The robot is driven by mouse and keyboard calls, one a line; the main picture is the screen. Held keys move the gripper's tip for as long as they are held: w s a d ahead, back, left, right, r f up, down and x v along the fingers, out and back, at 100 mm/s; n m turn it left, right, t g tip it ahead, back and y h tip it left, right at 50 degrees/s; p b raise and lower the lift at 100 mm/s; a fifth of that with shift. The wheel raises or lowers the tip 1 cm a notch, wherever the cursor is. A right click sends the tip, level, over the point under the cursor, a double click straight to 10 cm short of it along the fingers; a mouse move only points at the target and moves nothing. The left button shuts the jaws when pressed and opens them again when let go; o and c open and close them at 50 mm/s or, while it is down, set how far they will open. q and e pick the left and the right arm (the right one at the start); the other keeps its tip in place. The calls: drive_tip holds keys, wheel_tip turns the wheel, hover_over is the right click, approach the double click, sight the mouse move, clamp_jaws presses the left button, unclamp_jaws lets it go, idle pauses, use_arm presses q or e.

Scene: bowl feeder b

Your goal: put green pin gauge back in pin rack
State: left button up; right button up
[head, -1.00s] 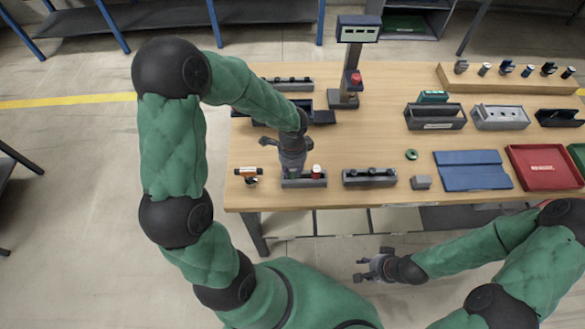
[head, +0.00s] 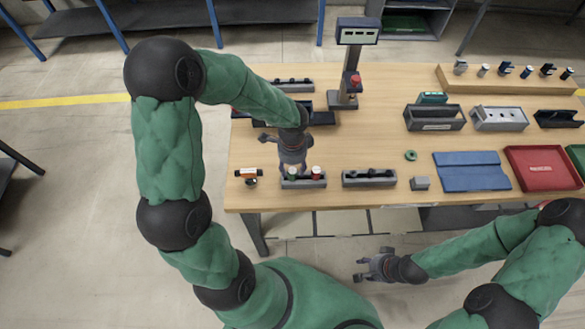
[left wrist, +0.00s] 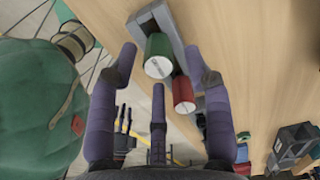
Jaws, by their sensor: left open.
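The green pin gauge (head: 292,174) stands upright at the left end of a small grey rack (head: 304,184) near the table's front edge. A red pin gauge (head: 316,171) stands beside it in the same rack. My left gripper (head: 288,166) is open and empty just above the green pin. In the left wrist view the open fingers (left wrist: 158,70) surround the space before the green pin's white-capped end (left wrist: 158,66), apart from it; the red pin (left wrist: 183,92) is near the right finger. My right gripper (head: 360,269) is open and empty, in front of the table.
An orange and white tool (head: 248,173) lies left of the rack. A second grey rack (head: 369,179) with black parts and a grey block (head: 420,183) stand to the right. A display post (head: 352,65) rises behind.

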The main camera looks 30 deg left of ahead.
sight(293, 170)
use_arm(q)
wheel_tip(293, 170, up, 10)
drive_tip(key=p, duration=0.1)
drive_tip(key=shift+r+p, duration=0.15)
drive_tip(key=shift+p, duration=0.25)
